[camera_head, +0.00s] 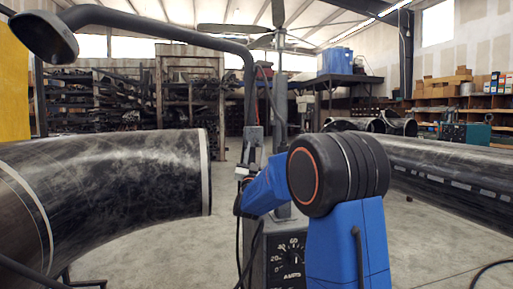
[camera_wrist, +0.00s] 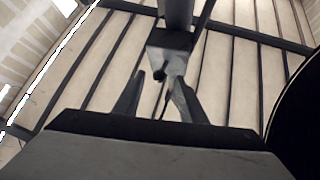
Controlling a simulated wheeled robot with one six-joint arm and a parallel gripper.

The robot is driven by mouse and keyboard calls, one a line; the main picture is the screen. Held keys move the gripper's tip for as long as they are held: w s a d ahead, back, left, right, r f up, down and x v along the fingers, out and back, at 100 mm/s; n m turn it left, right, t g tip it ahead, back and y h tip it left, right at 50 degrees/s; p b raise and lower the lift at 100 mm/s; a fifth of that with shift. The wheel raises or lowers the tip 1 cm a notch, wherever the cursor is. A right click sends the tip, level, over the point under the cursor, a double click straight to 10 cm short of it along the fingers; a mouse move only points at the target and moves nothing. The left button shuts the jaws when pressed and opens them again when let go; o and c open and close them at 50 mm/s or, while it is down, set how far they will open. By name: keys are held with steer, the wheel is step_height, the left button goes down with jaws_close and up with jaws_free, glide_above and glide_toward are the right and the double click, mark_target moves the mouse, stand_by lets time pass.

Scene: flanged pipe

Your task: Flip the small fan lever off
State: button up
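A grey box (camera_wrist: 170,48) sits at the end of a dark post in the wrist view. A small dark lever or knob (camera_wrist: 160,74) sticks out from its underside; I cannot tell which way it is set. My gripper (camera_wrist: 156,82) points up at it with two fingers apart, one on each side of the lever in the picture. Whether they touch it I cannot tell. In the head view a small grey box (camera_head: 253,137) hangs at the lower end of a bent black pipe, and my gripper (camera_head: 245,171) is small and partly hidden just below it.
The bent pipe carries a dark hood (camera_head: 45,38) at upper left. A large flanged pipe (camera_head: 110,185) fills the left, another pipe (camera_head: 450,175) lies right. A grey dial box (camera_head: 283,258) stands below my arm.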

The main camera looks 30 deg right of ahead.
steer(key=s+a, duration=0.6)
steer(key=s, duration=0.3)
steer(key=shift+a, duration=0.35)
steer(key=shift+s+r, duration=0.1)
